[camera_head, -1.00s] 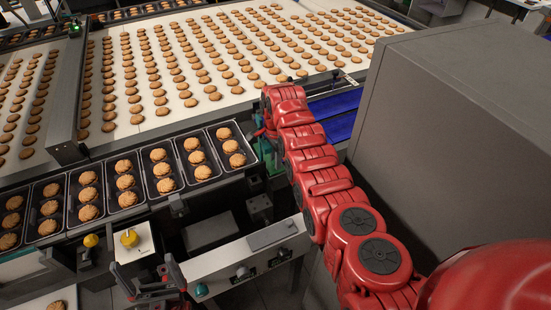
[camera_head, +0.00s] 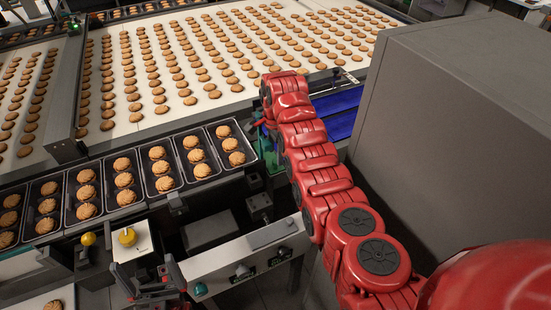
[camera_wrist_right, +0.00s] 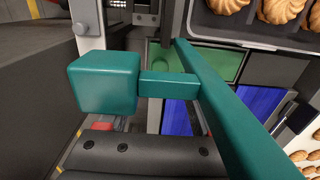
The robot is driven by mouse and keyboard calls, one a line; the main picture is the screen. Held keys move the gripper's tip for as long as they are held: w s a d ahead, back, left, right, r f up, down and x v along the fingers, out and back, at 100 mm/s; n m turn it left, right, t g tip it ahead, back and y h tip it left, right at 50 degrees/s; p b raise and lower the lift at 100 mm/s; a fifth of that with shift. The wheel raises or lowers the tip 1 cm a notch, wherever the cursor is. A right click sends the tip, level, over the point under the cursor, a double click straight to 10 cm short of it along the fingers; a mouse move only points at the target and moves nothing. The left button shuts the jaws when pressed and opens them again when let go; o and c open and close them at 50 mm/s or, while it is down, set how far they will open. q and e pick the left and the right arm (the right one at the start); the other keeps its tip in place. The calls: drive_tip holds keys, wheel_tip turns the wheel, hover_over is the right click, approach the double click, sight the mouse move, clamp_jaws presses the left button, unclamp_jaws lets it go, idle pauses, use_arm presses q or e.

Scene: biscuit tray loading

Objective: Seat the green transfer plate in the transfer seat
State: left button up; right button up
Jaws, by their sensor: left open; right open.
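The green transfer plate (camera_wrist_right: 222,112) shows in the right wrist view as a long teal bar running diagonally, with a short stem and a square teal block on its left. In the head view, only a small teal patch (camera_head: 274,144) shows by my right gripper (camera_head: 264,130), which is largely hidden by its red arm. My right gripper is open close to the plate. A flat green surface (camera_wrist_right: 216,62) lies beyond the stem; I cannot tell whether it is the transfer seat. My left gripper (camera_head: 143,277) is open and empty at the front, near a yellow knob.
Black trays with biscuits (camera_head: 124,181) line the left conveyor. A wide biscuit belt (camera_head: 215,60) lies behind. A blue surface (camera_head: 338,115) lies right of my right gripper. A large grey cabinet (camera_head: 460,110) blocks the right side. The yellow knob (camera_head: 127,237) stands on a white box.

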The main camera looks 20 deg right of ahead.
wheel_tip(320, 180, up, 14)
drive_tip(key=p, duration=0.6)
drive_tip(key=shift+s+r, duration=0.1)
drive_tip(key=shift+r, duration=0.05)
